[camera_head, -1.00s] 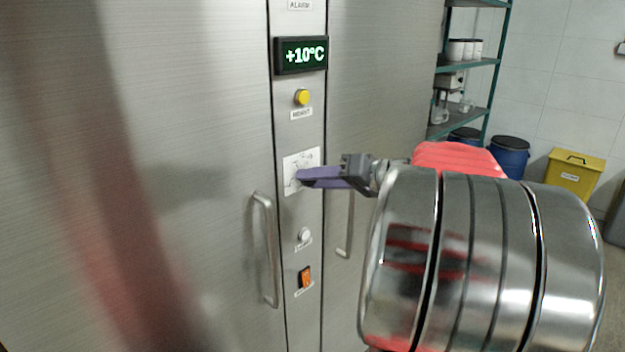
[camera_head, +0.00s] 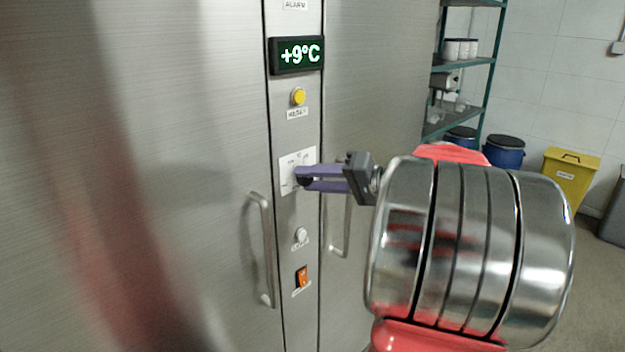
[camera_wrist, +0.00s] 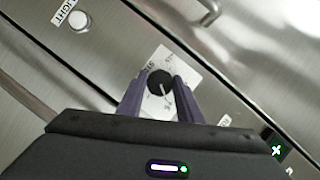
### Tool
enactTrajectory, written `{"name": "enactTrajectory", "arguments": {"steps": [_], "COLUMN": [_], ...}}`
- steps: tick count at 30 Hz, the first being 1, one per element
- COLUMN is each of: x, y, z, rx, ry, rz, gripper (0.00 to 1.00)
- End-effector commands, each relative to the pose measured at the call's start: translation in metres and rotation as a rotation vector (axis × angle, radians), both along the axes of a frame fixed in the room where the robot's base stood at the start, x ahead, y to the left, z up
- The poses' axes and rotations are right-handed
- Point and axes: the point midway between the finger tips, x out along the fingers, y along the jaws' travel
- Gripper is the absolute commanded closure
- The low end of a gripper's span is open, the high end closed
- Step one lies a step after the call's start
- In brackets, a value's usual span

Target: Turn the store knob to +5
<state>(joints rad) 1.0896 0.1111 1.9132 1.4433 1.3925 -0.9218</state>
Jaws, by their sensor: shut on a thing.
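The store knob (camera_wrist: 159,83) is a round black knob with a pale pointer line on a white scale plate. In the wrist view my gripper (camera_wrist: 159,90) has a purple finger on each side of it. In the head view my gripper (camera_head: 301,179) reaches the plate (camera_head: 285,164) from the right, shut on the knob, which the fingers mostly hide. The green display (camera_head: 297,54) above reads +9°C.
A yellow button (camera_head: 298,97) sits above the plate. A white knob (camera_head: 301,235) and an orange switch (camera_head: 302,277) are below it. Door handles (camera_head: 265,250) flank the panel. A shelf, blue drums and a yellow bin (camera_head: 570,178) stand at right.

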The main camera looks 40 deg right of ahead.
Motion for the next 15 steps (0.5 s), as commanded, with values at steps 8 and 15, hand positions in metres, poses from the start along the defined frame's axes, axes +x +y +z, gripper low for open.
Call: {"name": "enactTrajectory", "arguments": {"steps": [8,15], "x": [-0.0002,-0.0004], "y": [-0.0017,-0.0011], "z": [-0.0012,-0.0007], "rx": [-0.001,-0.001], "ry": [0.002,0.001], "rz": [-0.005,-0.003], "gripper": [0.49,0.49]}}
